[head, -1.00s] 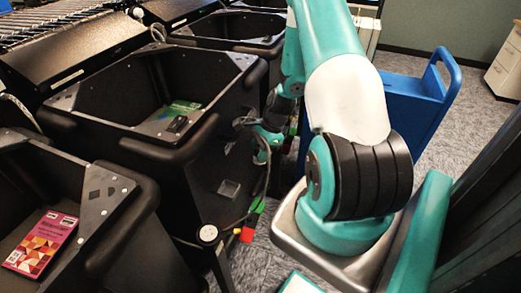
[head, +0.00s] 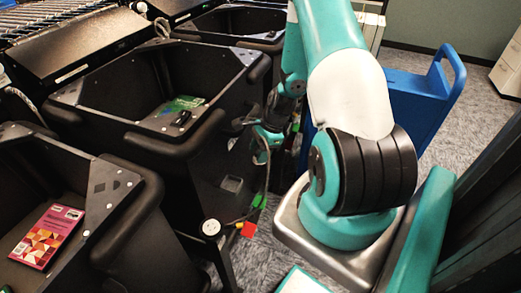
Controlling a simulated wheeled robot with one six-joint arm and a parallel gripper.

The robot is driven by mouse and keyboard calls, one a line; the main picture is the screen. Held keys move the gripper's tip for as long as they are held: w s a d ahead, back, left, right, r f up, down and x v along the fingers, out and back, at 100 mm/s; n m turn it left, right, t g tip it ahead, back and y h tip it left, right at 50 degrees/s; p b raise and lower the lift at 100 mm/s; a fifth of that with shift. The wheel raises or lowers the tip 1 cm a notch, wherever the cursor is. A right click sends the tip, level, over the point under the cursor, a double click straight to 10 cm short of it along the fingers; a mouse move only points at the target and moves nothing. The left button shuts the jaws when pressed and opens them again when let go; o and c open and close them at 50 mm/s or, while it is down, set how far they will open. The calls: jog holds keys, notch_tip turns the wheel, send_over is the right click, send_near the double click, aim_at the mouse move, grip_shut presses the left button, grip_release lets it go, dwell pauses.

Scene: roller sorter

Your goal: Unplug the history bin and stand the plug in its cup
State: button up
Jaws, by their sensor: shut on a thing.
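The middle black bin (head: 175,135) has a green book (head: 183,104) and a small dark object (head: 181,118) inside. I cannot read which bin is history. My gripper (head: 250,133) is low at this bin's right side, small and partly hidden by its own wrist. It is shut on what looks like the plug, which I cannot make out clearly. A cable with green, red (head: 248,230) and yellow tags hangs below the gripper. A round pale-topped fitting (head: 211,228) stands by the bin's lower corner; I cannot tell whether it is the cup.
A nearer black bin (head: 140,205) at left holds a pink book (head: 47,236). More black bins and a roller conveyor (head: 45,28) are behind. A blue cart (head: 415,95) stands right of my arm.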

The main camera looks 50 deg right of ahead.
jog(key=s+a+p, duration=0.1)
jog(key=s+a, duration=0.1)
jog(key=a, duration=0.9)
jog(key=shift+s+a, duration=0.2)
jog(key=shift+s, duration=0.2)
dwell(4.2)
